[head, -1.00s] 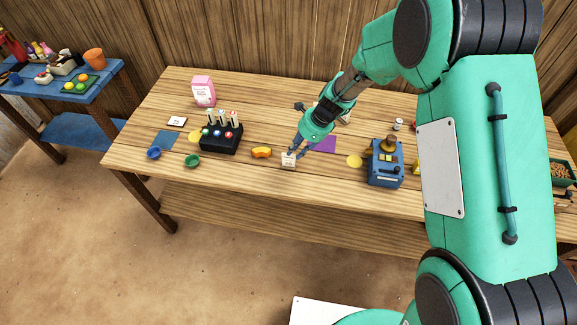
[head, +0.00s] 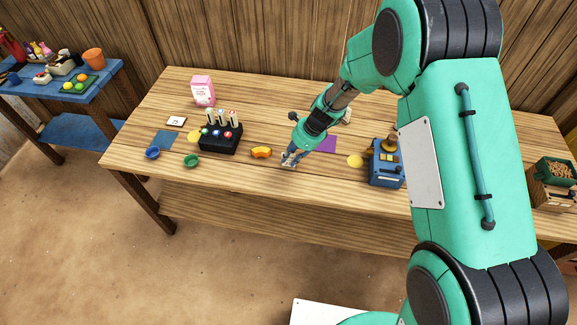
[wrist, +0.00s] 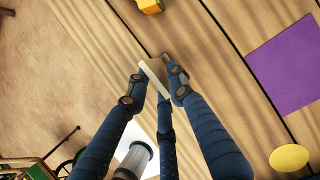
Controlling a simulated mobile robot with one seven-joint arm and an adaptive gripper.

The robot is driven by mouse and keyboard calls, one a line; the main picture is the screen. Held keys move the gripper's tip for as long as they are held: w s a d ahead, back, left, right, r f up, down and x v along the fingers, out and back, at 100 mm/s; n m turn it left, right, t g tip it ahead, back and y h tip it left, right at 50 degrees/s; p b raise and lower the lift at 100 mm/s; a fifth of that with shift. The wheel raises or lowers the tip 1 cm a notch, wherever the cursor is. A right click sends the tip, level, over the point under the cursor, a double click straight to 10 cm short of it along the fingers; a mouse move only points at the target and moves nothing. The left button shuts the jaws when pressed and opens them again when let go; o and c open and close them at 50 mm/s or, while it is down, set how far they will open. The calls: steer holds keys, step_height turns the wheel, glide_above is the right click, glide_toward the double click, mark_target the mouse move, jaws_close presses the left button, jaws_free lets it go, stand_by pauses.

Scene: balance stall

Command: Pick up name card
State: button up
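The name card, a small pale card (head: 287,165), stands near the front edge of the wooden table, partly hidden by my gripper. My gripper (head: 289,158) is down at it. In the wrist view, the fingers of my gripper (wrist: 156,78) converge around the card (wrist: 154,72), with fingertips close on its left and right sides. The card looks slanted in this view. I cannot tell whether the fingers press on it, or whether it is clear of the tabletop.
An orange-yellow object (head: 261,152) lies just left of the card. A purple mat (head: 327,145), a yellow disc (head: 355,161) and a blue device (head: 384,172) are to the right. A black rack (head: 221,138) stands further left. The table's front edge (head: 290,180) is close.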

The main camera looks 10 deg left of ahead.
mark_target(289, 161)
steer(key=shift+x, duration=1.2)
steer(key=shift+c, duration=0.5)
jaws_close()
